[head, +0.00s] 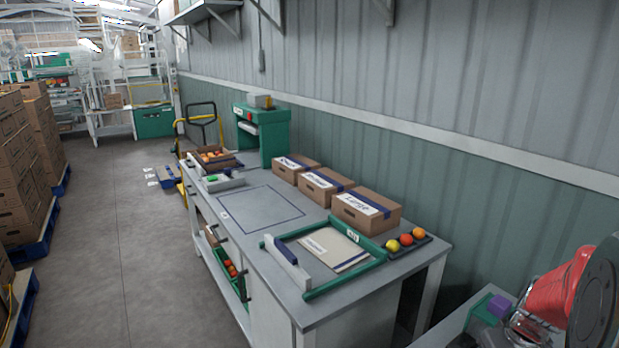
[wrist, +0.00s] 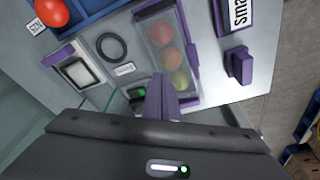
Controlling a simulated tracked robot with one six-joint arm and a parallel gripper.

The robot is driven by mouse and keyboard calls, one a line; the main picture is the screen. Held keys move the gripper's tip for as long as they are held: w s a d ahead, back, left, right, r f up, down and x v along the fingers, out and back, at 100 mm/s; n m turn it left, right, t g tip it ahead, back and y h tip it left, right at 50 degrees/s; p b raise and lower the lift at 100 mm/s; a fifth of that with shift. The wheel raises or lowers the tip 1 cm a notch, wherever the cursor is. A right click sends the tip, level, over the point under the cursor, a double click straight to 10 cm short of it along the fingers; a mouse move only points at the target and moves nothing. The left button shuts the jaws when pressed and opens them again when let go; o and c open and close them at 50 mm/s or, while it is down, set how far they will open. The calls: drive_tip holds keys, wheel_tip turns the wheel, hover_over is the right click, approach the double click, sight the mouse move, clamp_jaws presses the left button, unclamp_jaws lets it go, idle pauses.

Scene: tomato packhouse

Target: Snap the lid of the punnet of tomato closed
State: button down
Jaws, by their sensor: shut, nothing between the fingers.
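In the wrist view, a clear punnet (wrist: 152,31) holds a column of tomatoes, red-orange at the far end and yellow-green nearer me. It lies on a grey bench top with purple parts along its sides. I cannot tell how its lid sits. My gripper (wrist: 160,84) has its purple fingers shut and empty, at the near end of the punnet and overlapping it in the picture. I cannot tell whether they touch it. The punnet is not visible in the head view.
Around the punnet are a black ring (wrist: 112,47), a purple block (wrist: 237,63), a "Small" sign (wrist: 238,15) and a blue crate (wrist: 92,8) with red tomatoes.

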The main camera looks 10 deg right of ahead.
wheel_tip(320, 180, up, 5)
drive_tip(key=shift+r, duration=0.2)
idle(0.6)
idle(0.4)
drive_tip(key=s+m, duration=0.1)
drive_tip(key=s+a+f+m, duration=0.1)
drive_tip(key=shift+s+a+m+g, duration=0.15)
drive_tip(key=shift+a+m+g, duration=0.15)
drive_tip(key=s+a+r+n+t, duration=0.1)
drive_tip(key=a+r, duration=0.3)
drive_tip(key=a, duration=0.5)
drive_tip(key=s+a+r+n+t, duration=0.1)
drive_tip(key=s+a+r, duration=0.3)
drive_tip(key=a, duration=0.5)
drive_tip(key=s+a+r+n+t, duration=0.1)
drive_tip(key=a+r, duration=0.3)
drive_tip(key=a, duration=0.5)
drive_tip(key=shift+s+a+r+t, duration=0.15)
drive_tip(key=shift+s+r+t, duration=0.1)
drive_tip(key=shift+s+t, duration=0.35)
